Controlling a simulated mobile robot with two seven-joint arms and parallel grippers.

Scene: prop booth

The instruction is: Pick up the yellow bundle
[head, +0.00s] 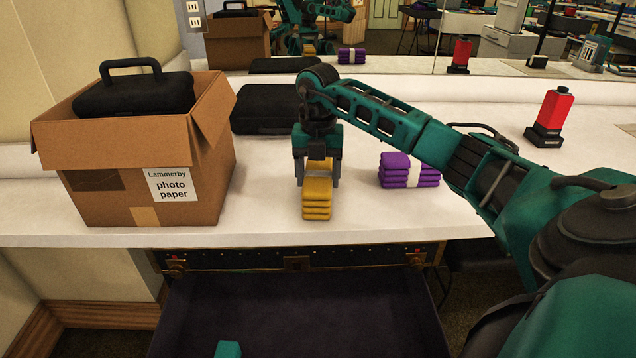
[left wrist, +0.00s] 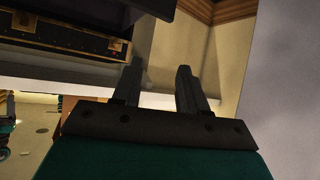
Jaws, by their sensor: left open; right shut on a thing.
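The yellow bundle (head: 316,206) is a stack of several folded yellow cloths near the front edge of the white counter in the head view. My right gripper (head: 318,181) comes down over it from above, with one finger on each side, and is shut on it. The bundle appears to rest on the counter; any gap beneath it is too small to tell. My left gripper (left wrist: 157,88) is open and empty in the left wrist view, low in front of the counter. A teal bit at the head view's bottom edge may be part of my left arm.
A purple bundle (head: 400,170) with a pale band lies right of the yellow one. A cardboard box (head: 215,150) holding a black case (head: 135,94) stands left. Another black case (head: 262,118) lies behind. A red-and-black device (head: 556,112) stands right.

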